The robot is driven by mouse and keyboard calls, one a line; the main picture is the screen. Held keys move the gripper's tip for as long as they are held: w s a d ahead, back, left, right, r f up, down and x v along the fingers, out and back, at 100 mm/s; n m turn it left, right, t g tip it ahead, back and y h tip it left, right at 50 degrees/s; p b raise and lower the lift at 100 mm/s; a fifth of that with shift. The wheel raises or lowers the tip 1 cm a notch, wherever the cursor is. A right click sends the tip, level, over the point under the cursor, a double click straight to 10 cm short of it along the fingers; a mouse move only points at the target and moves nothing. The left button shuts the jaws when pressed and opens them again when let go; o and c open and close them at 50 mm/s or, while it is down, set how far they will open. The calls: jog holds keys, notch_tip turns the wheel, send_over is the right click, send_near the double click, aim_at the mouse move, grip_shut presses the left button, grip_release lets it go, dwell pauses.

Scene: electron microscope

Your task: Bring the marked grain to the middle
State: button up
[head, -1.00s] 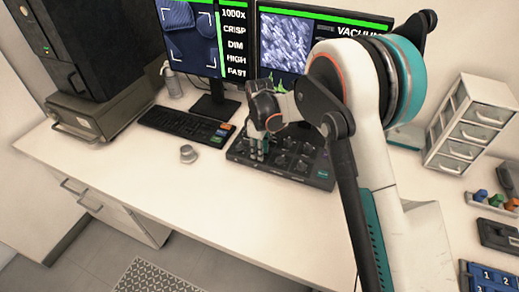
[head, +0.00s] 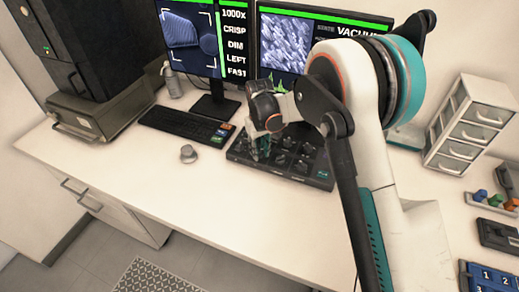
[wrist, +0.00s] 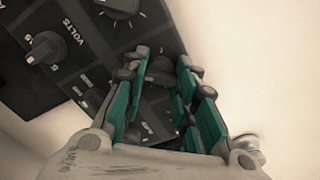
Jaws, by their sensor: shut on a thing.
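The dark control panel (head: 292,166) with several knobs lies on the desk below the monitors. My gripper (head: 262,152) is down at the panel's left part. In the wrist view, my gripper (wrist: 164,75) has its teal fingers on either side of a dark knob (wrist: 158,72) and is shut on it. The knob's label is hidden or too blurred to read.
The right monitor (head: 286,38) shows a grey texture and VACUUM text. A keyboard (head: 180,123) and a small grey metal piece (head: 188,153) lie left of the panel. A drawer unit (head: 470,125) stands right. The front desk is clear.

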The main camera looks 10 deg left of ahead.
aim_at(260, 150)
jog(key=shift+m, duration=0.5)
jog(key=o, duration=1)
jog(key=shift+o, duration=0.2)
notch_tip(260, 150, up, 12)
dwell(1.2)
